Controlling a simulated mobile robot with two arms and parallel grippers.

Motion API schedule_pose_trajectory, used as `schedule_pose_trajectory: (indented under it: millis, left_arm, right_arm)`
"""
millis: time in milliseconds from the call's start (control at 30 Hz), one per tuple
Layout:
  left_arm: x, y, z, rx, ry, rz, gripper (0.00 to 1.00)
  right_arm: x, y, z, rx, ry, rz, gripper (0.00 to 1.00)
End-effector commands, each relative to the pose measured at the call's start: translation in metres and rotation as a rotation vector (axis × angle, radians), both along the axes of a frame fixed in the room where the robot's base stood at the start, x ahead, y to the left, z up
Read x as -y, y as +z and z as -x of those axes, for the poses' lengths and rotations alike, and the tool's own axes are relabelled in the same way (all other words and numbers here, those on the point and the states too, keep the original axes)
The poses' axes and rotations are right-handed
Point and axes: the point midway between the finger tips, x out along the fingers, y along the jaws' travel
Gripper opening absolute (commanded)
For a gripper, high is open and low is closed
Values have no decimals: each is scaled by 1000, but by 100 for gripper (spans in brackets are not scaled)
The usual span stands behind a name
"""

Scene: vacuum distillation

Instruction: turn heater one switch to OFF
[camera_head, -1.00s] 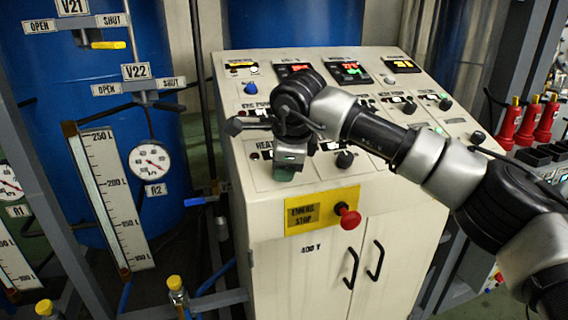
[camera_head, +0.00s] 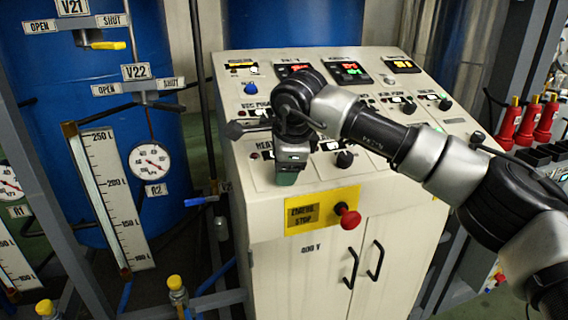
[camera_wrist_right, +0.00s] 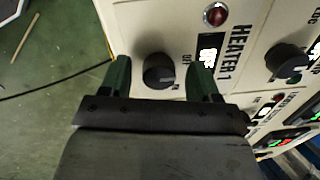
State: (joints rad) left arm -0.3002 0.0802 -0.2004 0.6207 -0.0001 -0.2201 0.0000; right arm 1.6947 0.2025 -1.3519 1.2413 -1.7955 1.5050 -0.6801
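The heater one switch (camera_wrist_right: 158,71) is a round black knob on the cream panel, beside the printed HEATER 1 label (camera_wrist_right: 231,52) in the right wrist view. My right gripper (camera_wrist_right: 161,76) is open, with one dark green finger on each side of the knob and a visible gap to each. Whether the fingertips reach down past the knob's top I cannot tell. In the head view my right gripper (camera_head: 290,172) points down at the panel's lower left and hides the knob. My left gripper is in neither view.
A red emergency stop button (camera_head: 348,217) sticks out below on a yellow plate. Another black knob (camera_head: 344,159) lies to the right of my gripper. A red indicator lamp (camera_wrist_right: 215,14) sits near the label. Valves and gauges stand to the left.

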Motion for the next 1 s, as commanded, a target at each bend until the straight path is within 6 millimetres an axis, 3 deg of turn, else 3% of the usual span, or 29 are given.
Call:
schedule_pose_trajectory:
  millis: [367,800,1000]
  left_arm:
    - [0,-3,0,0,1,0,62]
    - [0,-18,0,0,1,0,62]
    - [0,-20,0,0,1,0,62]
  right_arm:
    - [1,6,3,-1,-1,1,62]
    - [13,80,34,0,-1,0,62]
    - [16,96,41,-1,0,0,62]
